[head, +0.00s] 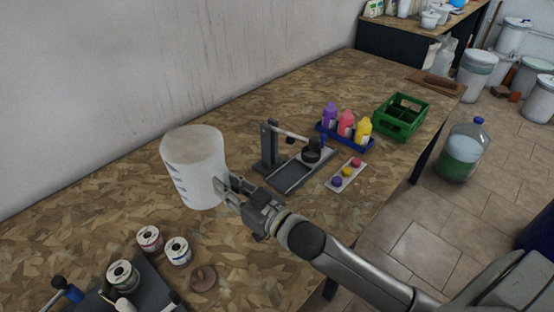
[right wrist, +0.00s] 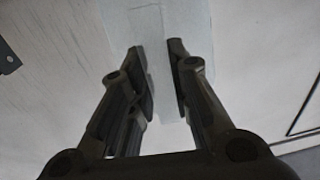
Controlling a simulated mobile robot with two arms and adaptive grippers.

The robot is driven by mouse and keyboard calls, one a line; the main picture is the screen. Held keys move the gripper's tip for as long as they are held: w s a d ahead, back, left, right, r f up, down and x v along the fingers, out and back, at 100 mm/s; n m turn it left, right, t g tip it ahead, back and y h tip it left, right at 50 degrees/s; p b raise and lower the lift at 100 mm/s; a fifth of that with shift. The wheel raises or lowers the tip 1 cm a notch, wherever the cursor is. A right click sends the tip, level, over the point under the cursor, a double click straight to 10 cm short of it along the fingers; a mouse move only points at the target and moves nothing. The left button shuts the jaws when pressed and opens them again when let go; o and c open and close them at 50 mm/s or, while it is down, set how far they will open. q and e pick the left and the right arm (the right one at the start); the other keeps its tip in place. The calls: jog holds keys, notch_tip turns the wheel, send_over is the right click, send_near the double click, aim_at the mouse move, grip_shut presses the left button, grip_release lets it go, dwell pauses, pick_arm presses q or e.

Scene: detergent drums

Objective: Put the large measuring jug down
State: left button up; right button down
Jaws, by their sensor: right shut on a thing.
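The large measuring jug (head: 193,168) is a white, translucent vessel with dark graduation marks on its left side. It stands upright at the left of the worktable, and I cannot tell whether its base touches the board. My right gripper (head: 224,190) reaches in from the right and is shut on the jug's right side. In the right wrist view the two dark fingers (right wrist: 161,80) are on either side of a pale part of the jug (right wrist: 158,22). My left gripper is not in view.
The chipboard worktable (head: 100,195) runs along a grey wall. Small tins (head: 178,250) and a brown disc (head: 203,279) lie in front of the jug. A grey press-like stand (head: 290,177), coloured bottles in a blue tray (head: 345,140) and a green crate (head: 401,118) stand to the right.

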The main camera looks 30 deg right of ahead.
jog(key=w+d+h+b, duration=0.1)
jog(key=w+d+b, duration=0.3)
jog(key=w+d, duration=0.6)
pick_arm(q)
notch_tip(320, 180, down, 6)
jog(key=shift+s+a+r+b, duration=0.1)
jog(key=shift+b, duration=0.25)
pick_arm(e)
notch_tip(320, 180, down, 9)
jog(key=w, duration=0.1)
jog(key=shift+w+a+m+t, duration=0.2)
jog(key=shift+w+m+t, duration=0.1)
jog(key=shift+m, duration=0.1)
jog(key=shift+f, duration=0.1)
jog(key=shift+f, duration=0.15)
jog(key=c, duration=1.4)
grip_release()
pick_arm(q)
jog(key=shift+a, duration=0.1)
pick_arm(e)
jog(key=shift+o, duration=0.3)
